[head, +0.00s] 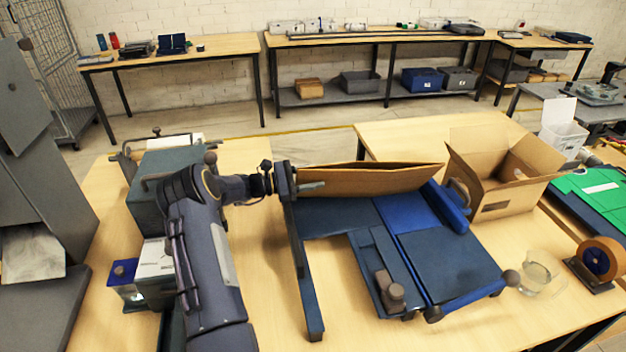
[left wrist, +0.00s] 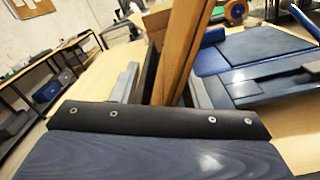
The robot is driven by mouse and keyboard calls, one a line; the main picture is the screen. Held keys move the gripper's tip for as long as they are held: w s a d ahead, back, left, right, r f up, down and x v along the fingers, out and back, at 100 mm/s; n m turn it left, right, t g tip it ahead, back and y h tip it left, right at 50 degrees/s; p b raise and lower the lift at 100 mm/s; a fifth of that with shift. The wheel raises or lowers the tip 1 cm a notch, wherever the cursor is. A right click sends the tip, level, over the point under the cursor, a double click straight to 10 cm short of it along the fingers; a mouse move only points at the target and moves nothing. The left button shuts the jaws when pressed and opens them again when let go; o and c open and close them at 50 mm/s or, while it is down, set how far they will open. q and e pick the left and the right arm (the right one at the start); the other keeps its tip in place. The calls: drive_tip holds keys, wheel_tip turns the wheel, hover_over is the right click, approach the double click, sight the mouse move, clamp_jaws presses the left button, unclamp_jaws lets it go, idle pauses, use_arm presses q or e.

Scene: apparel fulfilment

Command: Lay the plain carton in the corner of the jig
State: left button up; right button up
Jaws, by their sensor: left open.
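The plain carton (head: 370,180) is a flat brown piece standing on edge, leaning, along the back of the blue jig (head: 325,222). The jig has a dark bar down its left side and raised blue panels on the right. My left gripper (head: 308,188) is at the carton's left end, above the jig's back left corner. In the left wrist view, the carton (left wrist: 181,50) rises between the two grey fingers (left wrist: 163,90), which are apart. I cannot tell whether either finger touches it. My right gripper is not in view.
An open cardboard box (head: 500,180) stands right of the jig. A glass jug (head: 538,272) and a tape roll (head: 598,262) are at the right. A dark green case (head: 165,180) lies left, behind my left arm. Bare table shows in front of the jig's left part.

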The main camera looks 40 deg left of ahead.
sight(307, 170)
use_arm(q)
drive_tip(key=s+d+r+p, duration=0.1)
drive_tip(key=r, duration=0.1)
drive_tip(key=s+d+r+p, duration=0.1)
drive_tip(key=r, duration=0.1)
drive_tip(key=s+r+p, duration=0.1)
drive_tip(key=r, duration=0.1)
drive_tip(key=shift+s+d+p, duration=0.25)
drive_tip(key=shift+d+p, duration=0.15)
drive_tip(key=s+d+r+p, duration=0.2)
drive_tip(key=s+d+r, duration=0.2)
drive_tip(key=s+d, duration=0.2)
drive_tip(key=shift+s+d, duration=0.2)
drive_tip(key=shift+s, duration=0.4)
